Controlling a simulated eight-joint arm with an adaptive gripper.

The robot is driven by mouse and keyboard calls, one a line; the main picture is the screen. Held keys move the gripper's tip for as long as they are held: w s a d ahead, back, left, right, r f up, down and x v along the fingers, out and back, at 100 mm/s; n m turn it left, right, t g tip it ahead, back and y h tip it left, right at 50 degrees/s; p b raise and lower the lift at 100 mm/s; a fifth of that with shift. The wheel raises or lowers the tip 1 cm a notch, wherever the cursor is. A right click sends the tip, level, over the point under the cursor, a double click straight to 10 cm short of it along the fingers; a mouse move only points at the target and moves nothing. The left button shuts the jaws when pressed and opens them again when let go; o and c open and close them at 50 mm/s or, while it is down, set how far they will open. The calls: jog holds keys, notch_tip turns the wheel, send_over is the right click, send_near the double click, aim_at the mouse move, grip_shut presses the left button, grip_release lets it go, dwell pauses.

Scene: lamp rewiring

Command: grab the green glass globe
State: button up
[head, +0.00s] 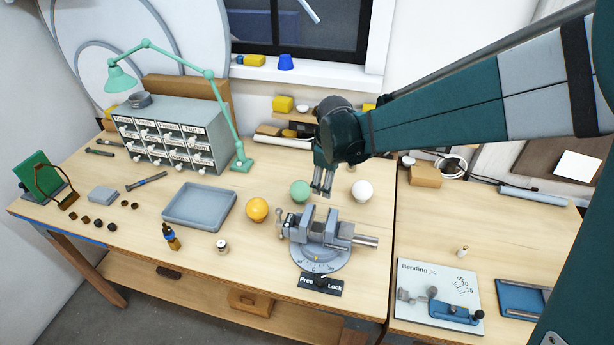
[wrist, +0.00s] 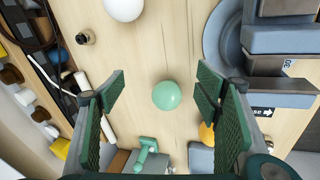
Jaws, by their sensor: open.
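The green glass globe (head: 300,191) rests on the wooden bench, between an amber globe (head: 257,209) and a white globe (head: 362,190), just behind the vise. In the wrist view the green globe (wrist: 166,95) lies near the middle, below and between the spread fingers. My gripper (head: 322,190) points down just right of the green globe in the head view. It also shows in the wrist view (wrist: 160,92), open and empty, with its finger pads apart from the globe. The white globe is at the top edge of the wrist view (wrist: 124,8), and the amber one is partly hidden by a finger (wrist: 206,133).
The grey vise (head: 320,236) on its round base stands close in front of the globe. A grey tray (head: 199,207) lies to the left. The labelled drawer cabinet (head: 170,135) and green lamp (head: 240,160) stand behind.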

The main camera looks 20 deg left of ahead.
aim_at(299, 185)
jog(key=a+f+n+p, duration=0.1)
jog(key=a, duration=0.2)
jog(key=w+a+f+n+p, duration=0.1)
jog(key=a+f, duration=0.1)
jog(key=a, duration=0.1)
jog(key=w+a+f+n+p, duration=0.1)
jog(key=a+f, duration=0.1)
jog(key=a, duration=0.2)
jog(key=shift+f+g, duration=0.15)
jog(key=shift+g, duration=0.15)
jog(key=shift+s+a+f+n, duration=0.1)
jog(key=shift+a+f+n, duration=0.2)
jog(key=shift+a, duration=0.05)
jog(key=shift+x, duration=1.3)
jog(key=shift+f, duration=0.15)
jog(key=shift+p+x, duration=0.35)
jog(key=shift+x, duration=2.1)
jog(key=shift+d, duration=0.1)
jog(key=c, duration=1)
